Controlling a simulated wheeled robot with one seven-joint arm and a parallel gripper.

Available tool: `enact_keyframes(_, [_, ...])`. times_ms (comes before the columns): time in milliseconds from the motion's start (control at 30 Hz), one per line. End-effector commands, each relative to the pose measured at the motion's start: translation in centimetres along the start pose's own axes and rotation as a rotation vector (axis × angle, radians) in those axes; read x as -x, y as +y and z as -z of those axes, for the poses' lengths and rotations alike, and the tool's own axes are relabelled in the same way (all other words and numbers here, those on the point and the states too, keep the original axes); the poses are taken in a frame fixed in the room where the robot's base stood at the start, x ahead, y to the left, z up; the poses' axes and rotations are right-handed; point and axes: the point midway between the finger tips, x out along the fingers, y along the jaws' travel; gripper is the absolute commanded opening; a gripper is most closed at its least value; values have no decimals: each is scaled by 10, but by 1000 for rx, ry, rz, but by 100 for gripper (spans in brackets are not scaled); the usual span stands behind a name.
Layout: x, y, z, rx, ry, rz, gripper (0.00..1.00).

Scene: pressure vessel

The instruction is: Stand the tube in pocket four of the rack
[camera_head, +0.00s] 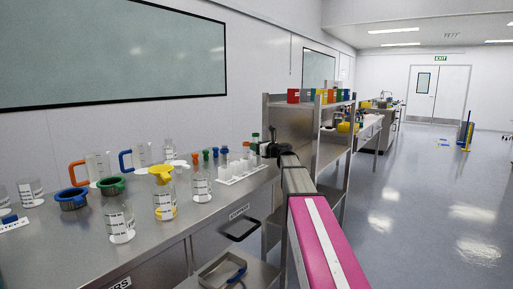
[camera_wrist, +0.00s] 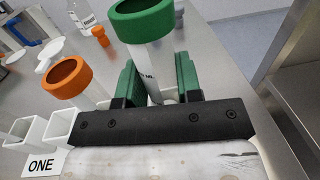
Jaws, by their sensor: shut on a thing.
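My gripper (camera_wrist: 155,85) has its green fingers shut on a green-capped tube (camera_wrist: 148,25) with a printed label. In the head view the tube's green cap (camera_head: 255,136) shows upright at the far end of the steel bench, beside my dark gripper (camera_head: 264,149). The lower end of the tube is hidden. The white rack (camera_head: 242,171) with square pockets stands on the bench just left of my gripper. In the wrist view the rack (camera_wrist: 56,128) is at the left, with a label reading ONE near its closest pocket. The number four is not readable.
An orange-capped tube (camera_wrist: 68,78) is close left of the held tube. A steel shelf unit (camera_head: 285,112) stands beyond the bench end. Open floor (camera_head: 420,220) lies to the right.

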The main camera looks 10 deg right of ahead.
Motion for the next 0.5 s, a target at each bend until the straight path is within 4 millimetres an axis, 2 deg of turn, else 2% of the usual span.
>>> enact_keyframes(500, [0,0,10,0,0,0,10])
